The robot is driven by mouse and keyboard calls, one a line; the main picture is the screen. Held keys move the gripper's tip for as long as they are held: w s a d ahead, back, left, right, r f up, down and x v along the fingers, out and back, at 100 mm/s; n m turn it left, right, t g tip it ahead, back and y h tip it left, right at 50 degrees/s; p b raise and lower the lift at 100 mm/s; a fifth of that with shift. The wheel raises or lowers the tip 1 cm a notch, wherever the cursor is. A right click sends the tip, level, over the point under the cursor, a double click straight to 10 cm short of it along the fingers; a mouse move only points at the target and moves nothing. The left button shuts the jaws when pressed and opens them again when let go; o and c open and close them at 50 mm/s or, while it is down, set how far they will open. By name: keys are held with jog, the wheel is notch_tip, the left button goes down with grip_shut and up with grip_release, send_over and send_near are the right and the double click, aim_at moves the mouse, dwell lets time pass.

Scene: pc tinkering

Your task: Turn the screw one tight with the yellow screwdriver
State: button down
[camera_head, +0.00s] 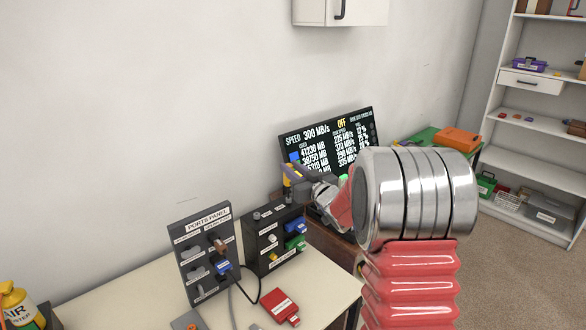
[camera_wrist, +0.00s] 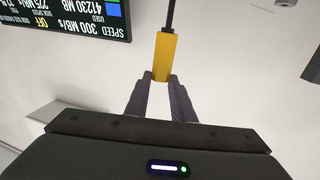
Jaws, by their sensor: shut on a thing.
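The yellow screwdriver (camera_wrist: 165,57) is held between the two dark fingertips of my gripper (camera_wrist: 162,82) in the wrist view. Its dark shaft runs from the yellow handle to the top edge of that picture, and its tip is out of view. In the head view my gripper (camera_head: 302,178) is beside the top of a black box (camera_head: 262,258), with a bit of the yellow handle (camera_head: 288,180) showing above the box. The box bears small white labels and knobs. I cannot make out screw one; it is too small or hidden.
A grey ports panel (camera_head: 186,268) with plugs and a cable stands left of the box. A red stick (camera_head: 281,305) lies on the table (camera_head: 120,292). A monitor (camera_head: 312,128) stands behind my arm. A yellow air duster (camera_head: 15,304) is at the left edge.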

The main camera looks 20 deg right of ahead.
jog(key=shift+f, duration=0.3)
jog(key=c, duration=1.4)
grip_release()
jog(key=shift+c, duration=0.2)
jog(key=shift+s, duration=0.1)
jog(key=shift+s+d, duration=0.2)
jog(key=shift+s, duration=1)
jog(key=shift+s+d, duration=0.15)
jog(key=shift+s, duration=1.05)
jog(key=shift+s, duration=0.1)
jog(key=s+d, duration=0.1)
jog(key=s, duration=1.2)
jog(key=shift+s+d, duration=0.2)
jog(key=shift+d, duration=0.15)
